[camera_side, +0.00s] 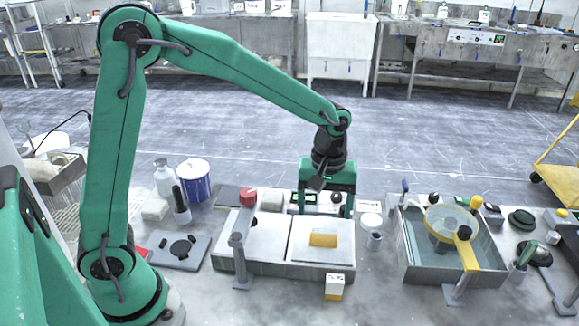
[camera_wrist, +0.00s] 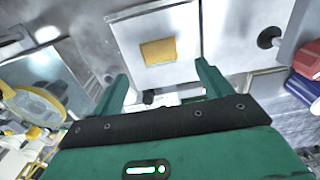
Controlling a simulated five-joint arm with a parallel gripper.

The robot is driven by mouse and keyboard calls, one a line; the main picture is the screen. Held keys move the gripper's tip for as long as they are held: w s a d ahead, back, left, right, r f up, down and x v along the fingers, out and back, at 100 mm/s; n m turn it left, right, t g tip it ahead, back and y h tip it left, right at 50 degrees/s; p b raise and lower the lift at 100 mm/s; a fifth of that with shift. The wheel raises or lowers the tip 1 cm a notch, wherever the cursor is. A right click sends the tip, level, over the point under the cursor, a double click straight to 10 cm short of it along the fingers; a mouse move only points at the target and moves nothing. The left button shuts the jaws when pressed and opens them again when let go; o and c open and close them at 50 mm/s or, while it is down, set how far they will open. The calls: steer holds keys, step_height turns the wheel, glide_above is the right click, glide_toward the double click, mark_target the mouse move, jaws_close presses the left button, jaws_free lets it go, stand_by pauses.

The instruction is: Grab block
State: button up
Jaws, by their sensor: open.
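A tan-yellow block (camera_side: 323,240) lies on the white right-hand panel of a low grey unit in the side view. It also shows in the wrist view (camera_wrist: 158,52), beyond my fingertips and roughly between their lines. My green gripper (camera_side: 323,207) points down behind the tan block, above the unit's back edge. Its two fingers are apart and empty, as the wrist view (camera_wrist: 162,72) also shows. The exact height of the fingertips is unclear.
A post with a red top (camera_side: 248,197) stands at the unit's left side. A grey basin (camera_side: 410,262) with a yellow-handled round part (camera_side: 466,250) is to the right. A blue-and-white tub (camera_side: 194,180) is at the left. Small items crowd behind the unit.

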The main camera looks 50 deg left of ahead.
mark_target(324, 235)
steer(key=shift+w+d+f, duration=0.1)
steer(key=shift+w+f, duration=0.05)
steer(key=shift+f, duration=3.7)
steer(key=c, duration=1.1)
steer(key=shift+r, duration=0.15)
steer(key=shift+r, duration=0.55)
steer(key=r, duration=0.3)
steer(key=shift+s+d+r, duration=0.1)
steer(key=shift+s+d, duration=0.15)
steer(key=shift+d, duration=0.05)
steer(key=s+d+r, duration=0.4)
steer(key=s+d, duration=0.1)
steer(key=s+d+r, duration=0.2)
steer(key=d, duration=0.1)
steer(key=shift+s+r, duration=0.2)
